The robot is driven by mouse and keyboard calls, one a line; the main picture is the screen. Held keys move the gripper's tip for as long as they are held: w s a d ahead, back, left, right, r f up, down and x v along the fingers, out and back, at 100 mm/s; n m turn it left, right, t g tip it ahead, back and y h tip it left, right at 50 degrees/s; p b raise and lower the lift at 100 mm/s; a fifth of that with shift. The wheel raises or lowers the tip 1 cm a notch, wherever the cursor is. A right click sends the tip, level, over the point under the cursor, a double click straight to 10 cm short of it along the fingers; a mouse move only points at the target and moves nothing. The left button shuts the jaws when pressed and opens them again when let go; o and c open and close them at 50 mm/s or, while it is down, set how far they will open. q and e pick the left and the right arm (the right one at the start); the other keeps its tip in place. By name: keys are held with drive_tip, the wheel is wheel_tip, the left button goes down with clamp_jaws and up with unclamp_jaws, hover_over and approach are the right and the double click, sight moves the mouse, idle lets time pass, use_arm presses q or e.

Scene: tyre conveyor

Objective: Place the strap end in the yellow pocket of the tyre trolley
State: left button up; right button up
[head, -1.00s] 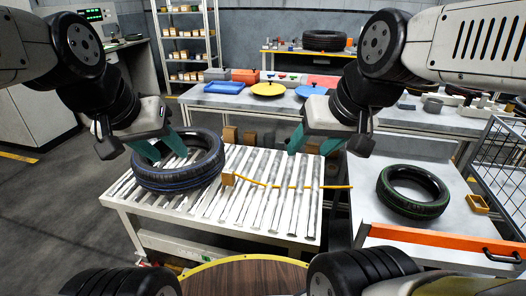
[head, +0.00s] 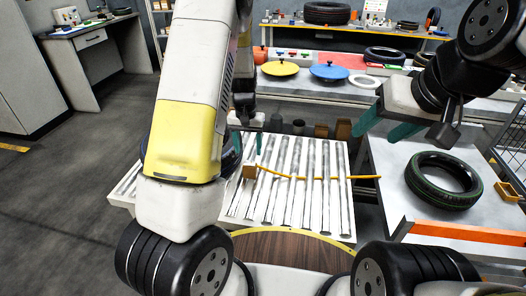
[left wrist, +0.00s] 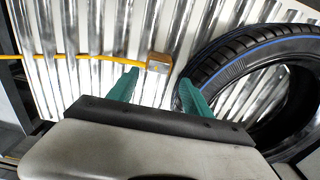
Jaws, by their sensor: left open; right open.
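The strap end, a small tan-orange block (head: 250,171), lies on the roller conveyor with the yellow strap (head: 320,178) running right from it. In the left wrist view the block (left wrist: 159,62) sits just beyond and between my left fingertips. My left gripper (head: 247,138) is open and empty; it shows large in the left wrist view (left wrist: 158,84). My right gripper (head: 385,128) is open and empty near the trolley's left side. The trolley (head: 405,155) carries a green-lined tyre (head: 443,195). Its yellow pocket (head: 521,195) is barely visible at the right edge.
A blue-lined tyre (left wrist: 225,60) lies on the conveyor (left wrist: 85,80), close by my left gripper's right finger; my arm mostly hides it in the head view. An orange handle (head: 465,232) spans the trolley's front. A wire cage (head: 512,145) stands at right. A bench with lids is behind.

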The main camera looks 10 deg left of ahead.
sight(250, 164)
use_arm(q)
drive_tip(key=shift+w+f, duration=0.25)
drive_tip(key=shift+f, duration=0.6)
drive_tip(key=f, duration=0.7)
drive_tip(key=shift+s+d, duration=0.15)
drive_tip(key=shift+s, duration=0.1)
drive_tip(key=shift+c, duration=0.2)
drive_tip(key=c, duration=1.2)
drive_tip(key=shift+r, duration=0.1)
